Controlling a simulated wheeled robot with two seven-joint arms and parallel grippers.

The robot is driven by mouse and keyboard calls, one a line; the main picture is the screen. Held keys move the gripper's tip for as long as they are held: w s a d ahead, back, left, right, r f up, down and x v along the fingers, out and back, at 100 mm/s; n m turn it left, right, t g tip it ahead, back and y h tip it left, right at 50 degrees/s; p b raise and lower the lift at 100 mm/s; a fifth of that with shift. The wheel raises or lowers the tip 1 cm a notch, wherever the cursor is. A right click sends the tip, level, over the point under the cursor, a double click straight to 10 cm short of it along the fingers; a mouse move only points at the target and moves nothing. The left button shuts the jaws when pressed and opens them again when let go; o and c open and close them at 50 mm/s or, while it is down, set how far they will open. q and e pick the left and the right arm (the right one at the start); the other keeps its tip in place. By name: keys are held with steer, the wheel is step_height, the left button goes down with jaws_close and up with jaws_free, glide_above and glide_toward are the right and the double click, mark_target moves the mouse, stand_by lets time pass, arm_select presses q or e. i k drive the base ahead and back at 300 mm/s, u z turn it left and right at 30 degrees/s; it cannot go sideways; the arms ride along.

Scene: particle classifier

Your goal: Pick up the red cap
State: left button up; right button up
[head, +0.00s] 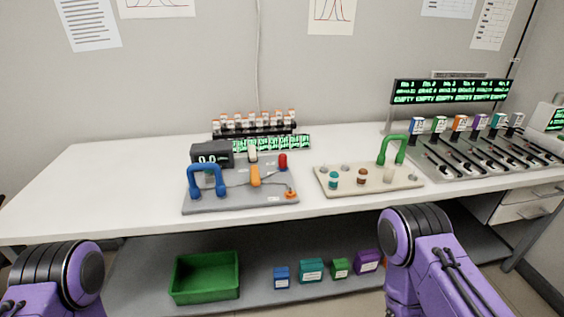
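A red, upright, rounded piece that looks like the red cap (283,161) stands at the back right corner of a grey device base (230,203) on the white table. Nothing touches it from above. Parts of my two purple and black arms show at the lower left and lower right, well in front of the table. Neither gripper shows in the head view.
The device carries a blue handle (206,177), an orange piece (255,176) and a black display (212,154). A beige tray (345,188) with vials and a green handle (392,149) stands to its right. The white table's left part (95,190) is clear.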

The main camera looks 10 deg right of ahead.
mark_target(283, 157)
steer(key=k, duration=0.5)
steer(key=u, duration=1.2)
steer(key=i, duration=0.95)
steer(key=z, duration=2.35)
